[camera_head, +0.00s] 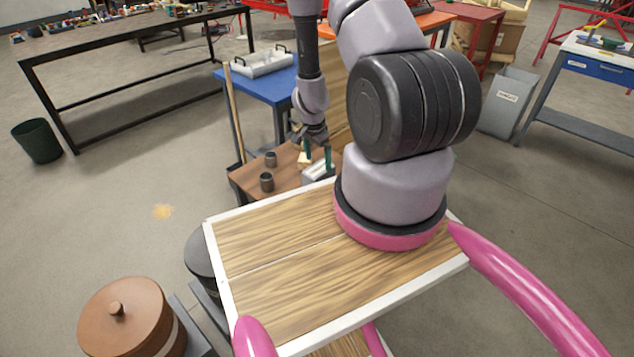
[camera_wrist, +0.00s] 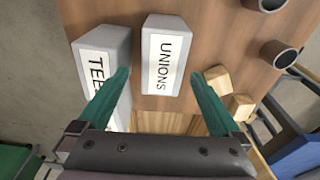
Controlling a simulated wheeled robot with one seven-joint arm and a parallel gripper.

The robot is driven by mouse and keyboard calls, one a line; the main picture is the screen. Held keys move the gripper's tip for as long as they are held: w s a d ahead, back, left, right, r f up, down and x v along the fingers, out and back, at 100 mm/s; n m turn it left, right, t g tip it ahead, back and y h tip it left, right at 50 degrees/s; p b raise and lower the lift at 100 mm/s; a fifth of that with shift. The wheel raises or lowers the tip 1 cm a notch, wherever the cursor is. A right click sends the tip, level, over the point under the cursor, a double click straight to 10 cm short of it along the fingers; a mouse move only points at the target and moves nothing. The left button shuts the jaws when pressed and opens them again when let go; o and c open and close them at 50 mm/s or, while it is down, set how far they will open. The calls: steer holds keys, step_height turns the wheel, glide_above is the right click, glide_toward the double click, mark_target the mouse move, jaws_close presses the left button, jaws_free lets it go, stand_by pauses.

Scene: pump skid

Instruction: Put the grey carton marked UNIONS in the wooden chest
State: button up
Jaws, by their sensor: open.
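The grey carton marked UNIONS (camera_wrist: 165,62) stands on a brown tabletop in the wrist view, its white label facing me. My gripper (camera_wrist: 159,74) is open, with one green finger to each side of the carton's near part; nothing is gripped. Beside it on the left is a grey carton with a label starting TEE (camera_wrist: 98,62), partly hidden by the left finger. In the head view my gripper (camera_head: 318,153) is low over grey carton tops (camera_head: 318,171) on the brown table (camera_head: 240,180). I cannot pick out the wooden chest for sure; pale planked wood (camera_wrist: 172,122) shows between my fingers.
Two dark cups (camera_head: 267,181) stand on the brown table. Small wooden blocks (camera_wrist: 228,92) lie right of the right finger. A blue table (camera_head: 255,85) with a white tray (camera_head: 262,63) stands behind. A dark green bin (camera_head: 38,141) is at left; open floor lies between.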

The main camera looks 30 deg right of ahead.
mark_target(318, 168)
steer(key=f, duration=0.8)
steer(key=shift+w+d+f, duration=0.1)
steer(key=shift+w+d, duration=0.25)
steer(key=shift+w, duration=0.05)
jaws_close()
